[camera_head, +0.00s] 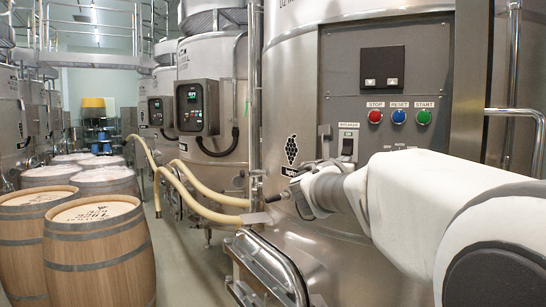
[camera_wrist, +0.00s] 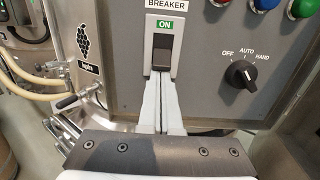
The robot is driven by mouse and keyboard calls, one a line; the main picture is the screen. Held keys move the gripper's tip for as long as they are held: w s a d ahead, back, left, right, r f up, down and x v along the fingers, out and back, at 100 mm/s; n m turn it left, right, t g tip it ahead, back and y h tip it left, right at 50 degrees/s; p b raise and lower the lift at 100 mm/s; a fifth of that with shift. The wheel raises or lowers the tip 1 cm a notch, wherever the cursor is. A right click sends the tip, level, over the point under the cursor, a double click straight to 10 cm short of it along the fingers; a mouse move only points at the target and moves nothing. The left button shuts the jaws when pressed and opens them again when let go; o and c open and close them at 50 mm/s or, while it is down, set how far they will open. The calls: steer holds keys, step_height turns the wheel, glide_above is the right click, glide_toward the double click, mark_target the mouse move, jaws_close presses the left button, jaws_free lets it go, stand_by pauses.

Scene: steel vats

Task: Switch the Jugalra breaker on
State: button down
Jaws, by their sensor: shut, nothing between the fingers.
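The breaker switch (camera_wrist: 162,52) is a black rocker on the grey control panel, under a "BREAKER" label and a green "ON" plate (camera_wrist: 165,25). The breaker also shows in the head view (camera_head: 347,147), below and left of the coloured buttons. No Jugalra name is readable. My gripper (camera_wrist: 160,78) is shut and empty, with its fingertips at or just below the rocker's lower end. I cannot tell whether they touch it, or which way the rocker is tipped. In the head view, my arm comes from the right and its wrist is just below left of the breaker.
Red (camera_head: 375,116), blue (camera_head: 398,116) and green (camera_head: 424,117) buttons sit above right of the breaker. An OFF/AUTO/HAND knob (camera_wrist: 240,73) is to its right. A steel rail (camera_head: 520,112), pale hoses (camera_head: 205,208) and wooden barrels (camera_head: 100,245) stand around.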

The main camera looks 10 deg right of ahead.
steer(key=shift+s+a+r+g+y+p, duration=0.1)
steer(key=shift+r+g+y+p, duration=0.3)
steer(key=shift+p, duration=1.2)
steer(key=p, duration=0.1)
steer(key=r+p, duration=0.1)
steer(key=p, duration=0.1)
steer(key=shift+s+a+g, duration=0.15)
steer(key=shift+s+g, duration=0.05)
steer(key=shift+g, duration=0.1)
steer(key=shift+r, duration=0.35)
steer(key=shift+f, duration=0.1)
